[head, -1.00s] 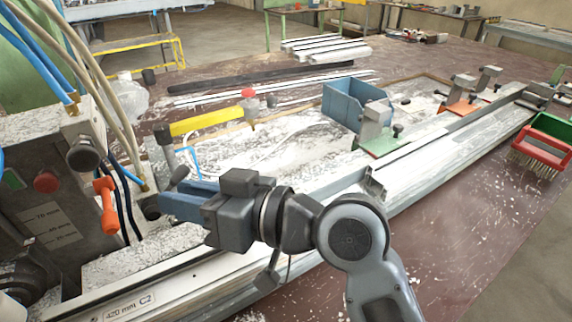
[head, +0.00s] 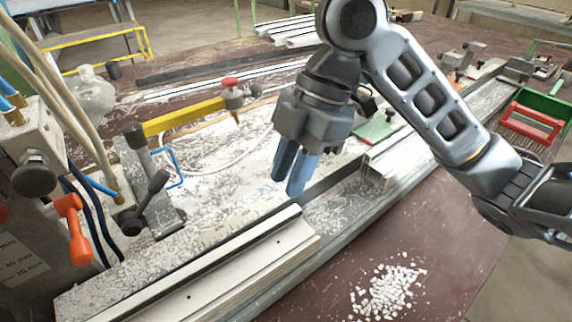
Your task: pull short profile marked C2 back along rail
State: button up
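My gripper (head: 290,184) points down above the rail, in the bare stretch between this profile and another pale profile (head: 385,165) farther right. Its two blue fingers are close together with nothing visible between them. I cannot tell whether they are shut or touch the rail.
A yellow-armed clamp (head: 185,117) with a red knob stands behind the rail. The machine head with an orange handle (head: 68,215) is at the left. White chips (head: 388,292) lie on the brown bench at the front. A red brush (head: 530,128) and green dustpan lie at the right.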

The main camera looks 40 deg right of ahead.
aim_at(273, 220)
jog(key=shift+x, duration=3.75)
jog(key=shift+c, duration=0.3)
grip_shut()
jog(key=shift+d+b, duration=1.2)
jog(key=shift+d, duration=2.85)
